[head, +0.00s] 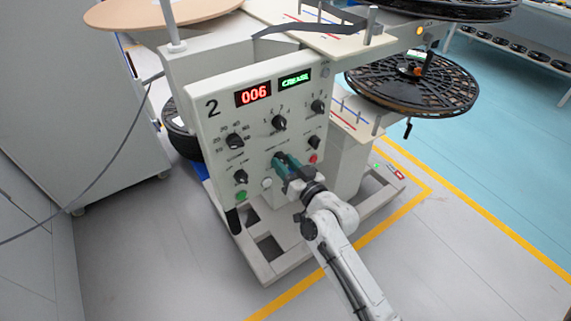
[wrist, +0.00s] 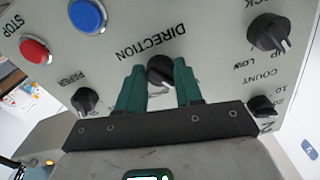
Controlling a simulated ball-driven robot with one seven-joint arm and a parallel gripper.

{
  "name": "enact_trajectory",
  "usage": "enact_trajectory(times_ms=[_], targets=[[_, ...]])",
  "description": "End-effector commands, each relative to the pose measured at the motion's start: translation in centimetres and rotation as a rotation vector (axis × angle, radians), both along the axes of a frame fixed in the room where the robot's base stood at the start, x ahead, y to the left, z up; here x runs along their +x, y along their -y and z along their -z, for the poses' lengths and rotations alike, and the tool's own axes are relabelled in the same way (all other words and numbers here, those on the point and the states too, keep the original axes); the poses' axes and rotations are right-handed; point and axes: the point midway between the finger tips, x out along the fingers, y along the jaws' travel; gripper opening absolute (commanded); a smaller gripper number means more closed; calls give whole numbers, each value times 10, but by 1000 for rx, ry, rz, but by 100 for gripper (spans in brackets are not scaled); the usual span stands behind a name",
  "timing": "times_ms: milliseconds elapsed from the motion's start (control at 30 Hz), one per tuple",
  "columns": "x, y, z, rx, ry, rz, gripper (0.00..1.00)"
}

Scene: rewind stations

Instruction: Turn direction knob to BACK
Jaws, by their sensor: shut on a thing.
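The direction knob (wrist: 160,69) is a dark round knob on the pale panel, under an upside-down DIRECTION label in the wrist view. My gripper (wrist: 160,74) has its two green fingers on either side of the knob, shut on it. In the head view my gripper (head: 282,163) reaches the lower middle of the station 2 panel (head: 212,145) and hides the knob. I cannot tell which position mark the knob points to.
Other black knobs stand close by, such as one at the panel's middle (head: 278,122) and one at right (head: 314,142). A red button (wrist: 33,50) and a blue button (wrist: 87,15) show in the wrist view. A dark reel (head: 412,85) overhangs at right.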

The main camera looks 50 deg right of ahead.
Motion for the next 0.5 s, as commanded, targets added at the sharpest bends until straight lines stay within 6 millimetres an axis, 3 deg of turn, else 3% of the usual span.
enact_trajectory(times_ms=[133,500], targets=[[0,0,0,0,0,0,5],[0,0,-1,75,22,0,5]])
